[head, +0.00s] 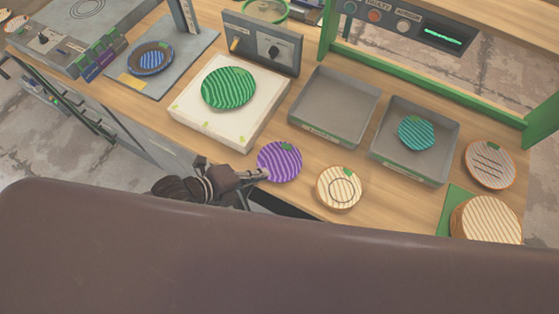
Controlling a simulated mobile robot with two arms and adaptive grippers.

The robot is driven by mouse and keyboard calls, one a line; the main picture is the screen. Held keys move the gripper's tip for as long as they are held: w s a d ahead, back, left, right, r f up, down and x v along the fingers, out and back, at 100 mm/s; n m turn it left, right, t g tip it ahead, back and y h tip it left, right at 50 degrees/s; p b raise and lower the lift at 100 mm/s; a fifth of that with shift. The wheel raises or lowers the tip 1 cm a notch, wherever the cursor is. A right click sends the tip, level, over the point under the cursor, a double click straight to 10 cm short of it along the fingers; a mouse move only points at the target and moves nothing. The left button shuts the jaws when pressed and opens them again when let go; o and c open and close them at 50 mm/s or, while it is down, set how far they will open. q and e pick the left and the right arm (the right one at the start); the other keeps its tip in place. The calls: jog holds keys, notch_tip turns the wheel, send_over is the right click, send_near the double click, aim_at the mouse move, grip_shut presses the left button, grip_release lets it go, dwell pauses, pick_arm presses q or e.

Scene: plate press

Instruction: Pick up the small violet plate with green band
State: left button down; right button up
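The violet striped plate (282,163) with a small green patch near its far edge is at the front of the wooden counter in the head view. My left gripper (262,174) is at the plate's near left edge, with its fingertips against or just over the rim. The fingers are small here, and I cannot tell whether they are closed on the rim. Whether the plate lies flat on the counter or is slightly raised is also unclear. My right gripper is not in view.
A green plate (229,87) lies on a white block (186,110). An empty grey tray (333,105) and a tray (384,153) holding a teal plate (416,133) stand right of it. A cream plate (338,187) is close right of the violet one. My dark body hides the foreground.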

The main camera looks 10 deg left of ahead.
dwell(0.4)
pick_arm(q)
jog(key=shift+r, duration=0.85)
notch_tip(320, 180, up, 18)
jog(key=p, duration=0.3)
jog(key=shift+r, duration=0.2)
